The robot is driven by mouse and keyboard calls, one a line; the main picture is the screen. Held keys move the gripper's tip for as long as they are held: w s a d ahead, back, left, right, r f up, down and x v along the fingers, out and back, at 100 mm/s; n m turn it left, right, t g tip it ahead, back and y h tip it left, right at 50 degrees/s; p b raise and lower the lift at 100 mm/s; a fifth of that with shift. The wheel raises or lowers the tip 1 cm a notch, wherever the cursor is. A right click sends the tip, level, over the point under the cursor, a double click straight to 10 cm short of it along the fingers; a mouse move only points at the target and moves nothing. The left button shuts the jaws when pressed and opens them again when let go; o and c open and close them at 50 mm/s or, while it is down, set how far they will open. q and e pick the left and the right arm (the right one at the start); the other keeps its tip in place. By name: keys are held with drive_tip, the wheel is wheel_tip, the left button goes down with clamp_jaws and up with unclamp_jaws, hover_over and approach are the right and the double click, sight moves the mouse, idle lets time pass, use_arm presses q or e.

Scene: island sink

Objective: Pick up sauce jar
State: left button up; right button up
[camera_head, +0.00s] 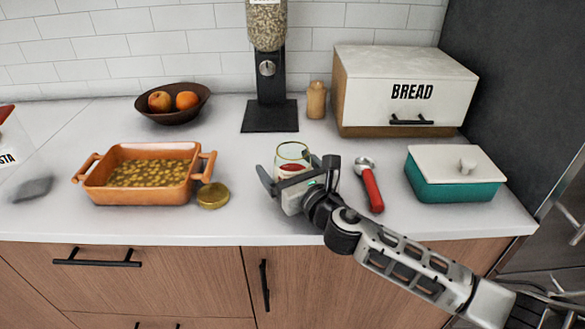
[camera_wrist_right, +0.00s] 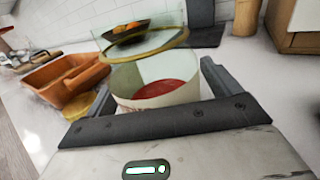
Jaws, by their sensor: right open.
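The sauce jar (camera_head: 292,154) is clear glass with a pale label and red contents low inside. It stands upright on the counter, partly hidden behind my right gripper (camera_head: 297,175). My right gripper is open and low, with its fingers spread on either side of the jar. In the right wrist view the jar (camera_wrist_right: 160,88) fills the middle, close in front of the palm. My left gripper is not in view.
A gold lid (camera_head: 213,195) and an orange casserole dish (camera_head: 90,187) lie to the left. A red-handled tool (camera_head: 372,190) and a teal butter dish (camera_head: 458,190) are to the right. A dispenser (camera_head: 270,117), fruit bowl (camera_head: 172,115) and bread box (camera_head: 405,85) stand behind.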

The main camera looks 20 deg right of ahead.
drive_tip(key=c, duration=1.3)
drive_tip(key=shift+r, duration=0.1)
